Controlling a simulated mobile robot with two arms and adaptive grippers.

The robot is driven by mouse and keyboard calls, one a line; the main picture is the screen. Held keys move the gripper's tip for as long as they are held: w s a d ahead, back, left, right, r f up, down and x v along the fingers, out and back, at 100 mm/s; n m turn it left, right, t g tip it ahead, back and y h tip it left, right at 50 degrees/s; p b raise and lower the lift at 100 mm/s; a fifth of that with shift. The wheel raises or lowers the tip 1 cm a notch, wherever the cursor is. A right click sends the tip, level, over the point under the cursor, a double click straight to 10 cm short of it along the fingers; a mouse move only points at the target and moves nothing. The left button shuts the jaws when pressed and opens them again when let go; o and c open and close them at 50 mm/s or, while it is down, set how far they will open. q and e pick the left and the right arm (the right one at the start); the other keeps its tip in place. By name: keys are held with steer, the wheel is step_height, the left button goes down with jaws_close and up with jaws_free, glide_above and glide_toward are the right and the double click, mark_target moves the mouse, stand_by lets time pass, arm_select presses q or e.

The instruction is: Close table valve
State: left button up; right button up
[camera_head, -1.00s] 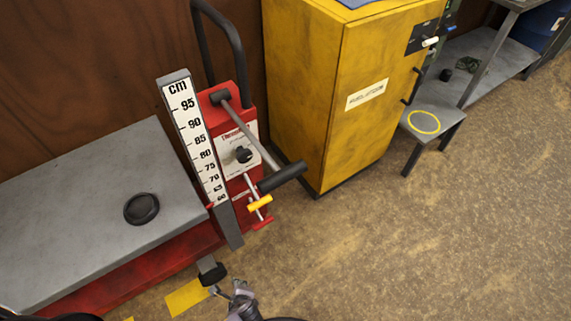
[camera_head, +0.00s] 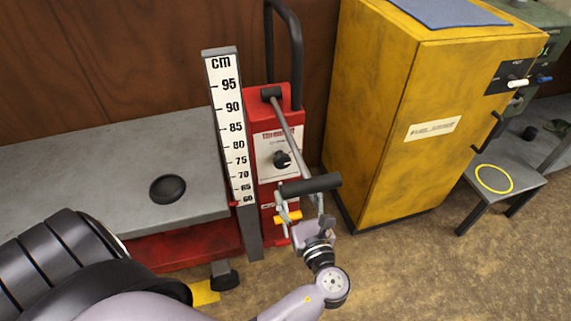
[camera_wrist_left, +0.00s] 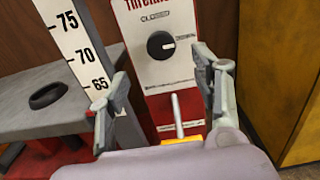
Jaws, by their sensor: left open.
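The valve is a round black knob (camera_head: 282,159) on the white front plate of the red lift column (camera_head: 291,98). In the left wrist view the knob (camera_wrist_left: 160,45) sits top centre, its white mark pointing right, with a "CLOSED" label above it. My left gripper (camera_head: 300,207) is open and empty in front of the column, below the knob. In the left wrist view its fingers (camera_wrist_left: 158,92) stand apart, the knob above and between them, not touched. My right gripper is not in view.
A lever with a black grip (camera_head: 310,185) crosses just above my left gripper. A yellow handle (camera_head: 288,217) sits beside the fingers. The centimetre scale (camera_head: 230,130) and grey lift table (camera_head: 110,165) are left; a yellow cabinet (camera_head: 400,110) is right.

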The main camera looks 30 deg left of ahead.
mark_target(283, 163)
arm_select(q)
steer(key=x, duration=1)
steer(key=shift+b, duration=0.35)
steer(key=shift+w+a, duration=0.35)
steer(key=shift+w, duration=0.05)
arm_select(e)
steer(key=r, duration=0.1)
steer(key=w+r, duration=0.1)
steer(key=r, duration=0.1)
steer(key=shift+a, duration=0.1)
arm_select(q)
steer(key=shift+c, duration=0.5)
steer(key=c, duration=1.1)
